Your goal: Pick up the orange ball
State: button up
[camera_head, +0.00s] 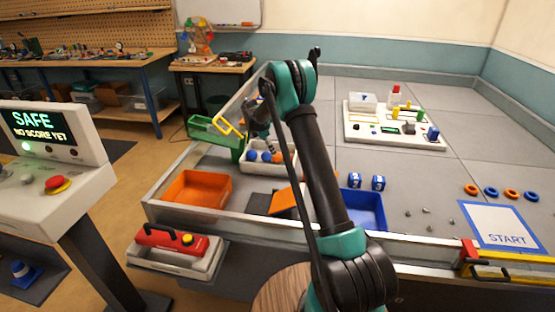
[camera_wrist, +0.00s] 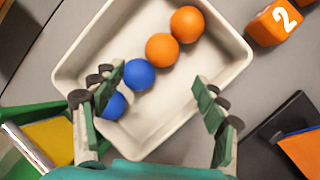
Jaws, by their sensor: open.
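A white tray (camera_wrist: 225,68) holds two orange balls and two blue balls in a slanted row. The far orange ball (camera_wrist: 187,24) lies near the tray's upper end, and the second orange ball (camera_wrist: 162,47) touches or nearly touches it. One blue ball (camera_wrist: 139,75) is beside the second orange ball. The other blue ball (camera_wrist: 113,105) is partly covered by my left finger. My gripper (camera_wrist: 160,82) is open and empty over the tray, with both orange balls ahead of its fingertips. In the head view the tray (camera_head: 258,170) is partly hidden by my arm.
An orange numbered cube (camera_wrist: 273,23) stands right of the tray. A green frame (camera_head: 215,133) stands close on the left. An orange bin (camera_head: 197,187) and a blue bin (camera_head: 365,209) are nearer the front edge. The control board (camera_head: 365,130) is farther back.

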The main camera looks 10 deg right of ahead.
jog(key=x, duration=0.3)
jog(key=shift+w+d+f, duration=0.1)
jog(key=shift+f, duration=0.25)
jog(key=shift+d+x, duration=0.15)
jog(key=shift+x, duration=1.15)
jog(key=shift+d+x, duration=0.1)
jog(key=shift+x, duration=1.2)
jog(key=shift+r, duration=0.1)
jog(key=shift+c, duration=0.6)
jog(key=c, duration=1.1)
jog(key=shift+r, duration=0.1)
notch_tip(320, 180, up, 20)
jog(key=shift+f, duration=0.1)
